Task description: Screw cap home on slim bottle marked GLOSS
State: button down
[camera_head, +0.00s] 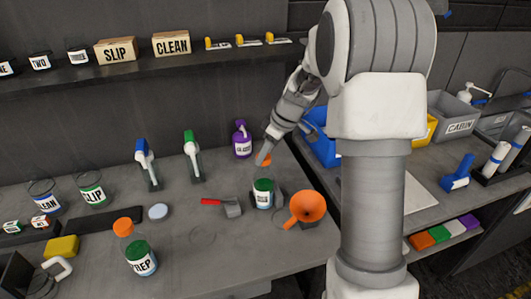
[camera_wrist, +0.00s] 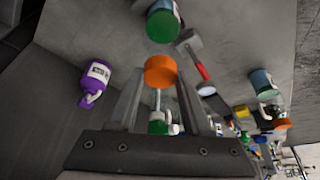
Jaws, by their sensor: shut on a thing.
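My gripper (camera_head: 263,158) is shut on an orange cap (camera_wrist: 160,70), which sits between the fingertips in the wrist view. The cap also shows at the fingertips in the head view (camera_head: 265,161). A small bottle with a green top and a white label (camera_head: 263,195) stands upright in a dark holder at the middle of the bench, just below the cap in the head picture. It shows at the top of the wrist view (camera_wrist: 163,24), apart from the cap. Its label is too small to read, so I cannot confirm that it is GLOSS.
The orange-capped PREP bottle (camera_head: 139,256) stands front left. Bare bench lies in front.

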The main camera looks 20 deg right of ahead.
jog(key=shift+f, duration=0.3)
jog(key=shift+c, duration=1.3)
grip_release()
jog(key=v, duration=1.7)
jog(key=shift+r+b, duration=0.25)
jog(key=shift+b, duration=0.1)
jog(key=shift+s, duration=0.1)
